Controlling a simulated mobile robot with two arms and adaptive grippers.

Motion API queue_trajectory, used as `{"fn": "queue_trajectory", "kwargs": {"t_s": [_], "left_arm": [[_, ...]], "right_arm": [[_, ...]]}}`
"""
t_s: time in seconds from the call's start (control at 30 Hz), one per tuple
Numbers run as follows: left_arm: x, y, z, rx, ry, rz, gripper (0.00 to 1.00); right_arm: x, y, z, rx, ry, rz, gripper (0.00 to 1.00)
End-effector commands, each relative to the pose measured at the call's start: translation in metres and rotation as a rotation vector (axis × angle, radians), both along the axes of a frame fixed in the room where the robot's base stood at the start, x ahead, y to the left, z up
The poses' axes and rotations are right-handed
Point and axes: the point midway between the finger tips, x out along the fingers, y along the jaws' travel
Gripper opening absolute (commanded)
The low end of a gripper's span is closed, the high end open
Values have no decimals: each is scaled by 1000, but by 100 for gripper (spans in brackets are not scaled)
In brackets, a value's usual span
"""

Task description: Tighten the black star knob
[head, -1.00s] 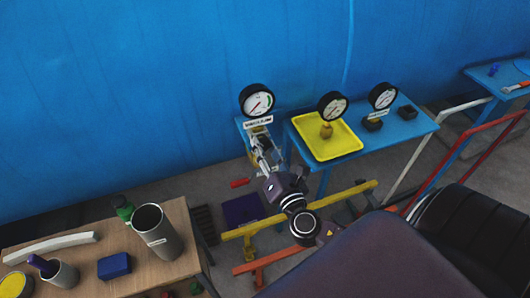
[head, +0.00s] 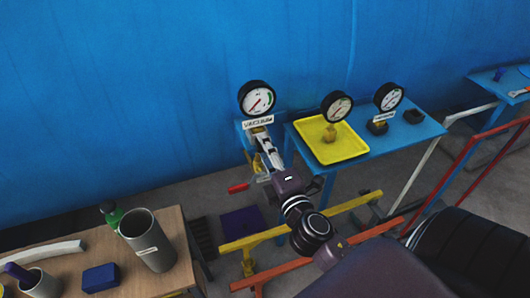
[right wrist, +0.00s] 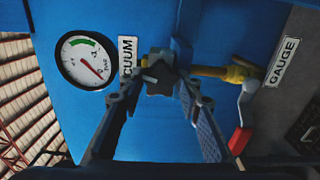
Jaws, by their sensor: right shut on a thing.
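The black star knob (right wrist: 160,75) is in the middle of the right wrist view, between my right gripper's two fingers, in front of the blue panel. My right gripper (right wrist: 158,88) is shut on the knob. In the head view my right gripper (head: 264,146) reaches to just below the vacuum gauge, and the knob is hidden there. The vacuum gauge (head: 257,98) has a white face and black rim; it also shows at upper left in the right wrist view (right wrist: 87,60). My left gripper is not in view.
A valve with a red handle (right wrist: 240,140) sits close right of the fingers in the wrist view. A yellow tray (head: 345,152) with a gauge is on a blue table at right. A wooden table (head: 80,265) holds a grey cylinder (head: 147,240). A yellow rail (head: 345,204) runs below.

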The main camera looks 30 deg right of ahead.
Motion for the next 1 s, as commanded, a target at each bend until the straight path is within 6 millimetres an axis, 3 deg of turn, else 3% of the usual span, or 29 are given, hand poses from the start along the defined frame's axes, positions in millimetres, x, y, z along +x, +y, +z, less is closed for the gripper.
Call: {"fn": "queue_trajectory", "kwargs": {"t_s": [0.47,1.0], "left_arm": [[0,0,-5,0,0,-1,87],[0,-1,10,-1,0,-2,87]], "right_arm": [[0,-1,1,442,-106,-4,8],[0,-1,2,934,-223,-4,8]]}}
